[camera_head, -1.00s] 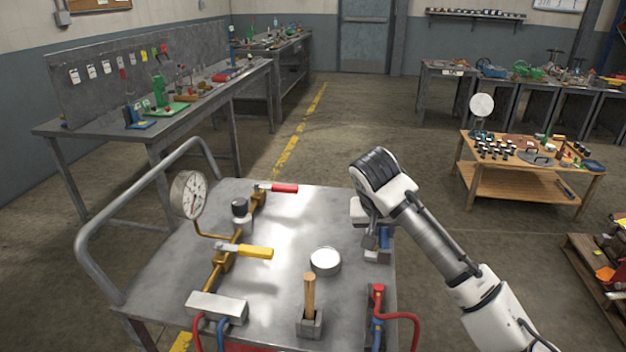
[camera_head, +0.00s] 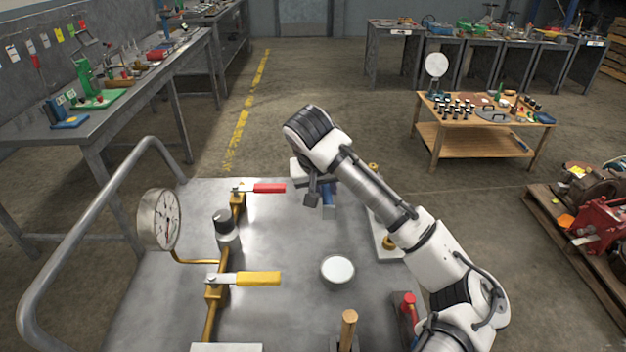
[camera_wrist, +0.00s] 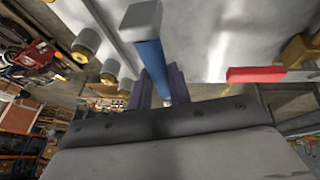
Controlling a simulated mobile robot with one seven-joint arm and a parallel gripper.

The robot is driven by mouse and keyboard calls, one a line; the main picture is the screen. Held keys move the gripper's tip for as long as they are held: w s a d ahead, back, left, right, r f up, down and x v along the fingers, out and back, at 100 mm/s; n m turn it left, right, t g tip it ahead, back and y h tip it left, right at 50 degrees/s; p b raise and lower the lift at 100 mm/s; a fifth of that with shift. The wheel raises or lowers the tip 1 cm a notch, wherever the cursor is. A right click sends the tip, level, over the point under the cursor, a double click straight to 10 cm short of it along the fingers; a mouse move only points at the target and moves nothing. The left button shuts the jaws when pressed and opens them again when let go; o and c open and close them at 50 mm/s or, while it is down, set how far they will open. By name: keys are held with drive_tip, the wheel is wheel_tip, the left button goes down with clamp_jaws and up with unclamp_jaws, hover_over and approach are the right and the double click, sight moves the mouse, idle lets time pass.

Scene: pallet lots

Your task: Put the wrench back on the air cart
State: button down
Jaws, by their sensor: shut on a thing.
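My gripper (camera_head: 320,194) is shut on the wrench (camera_head: 328,200), a blue-handled tool with a grey end. The wrench hangs below the jaws near the far right part of the air cart (camera_head: 290,235), and I cannot tell its exact height above the top. In the wrist view, the blue handle (camera_wrist: 152,62) runs between the dark jaws (camera_wrist: 155,88), with its grey end toward the top of the picture. The part inside the jaws is hidden.
The cart carries a gauge (camera_head: 160,218), a red lever (camera_head: 268,188), a yellow lever (camera_head: 258,279), a round white-topped tin (camera_head: 337,270) and a wooden handle (camera_head: 348,325). A pale panel (camera_head: 383,243) with brass fittings is partly behind my arm.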

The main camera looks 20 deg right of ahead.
drive_tip(key=shift+f+b, duration=2.8)
drive_tip(key=shift+f, duration=1.05)
drive_tip(key=c, duration=1.2)
unclamp_jaws()
drive_tip(key=v, duration=1.3)
drive_tip(key=shift+s+r, duration=0.25)
drive_tip(key=shift+r, duration=0.1)
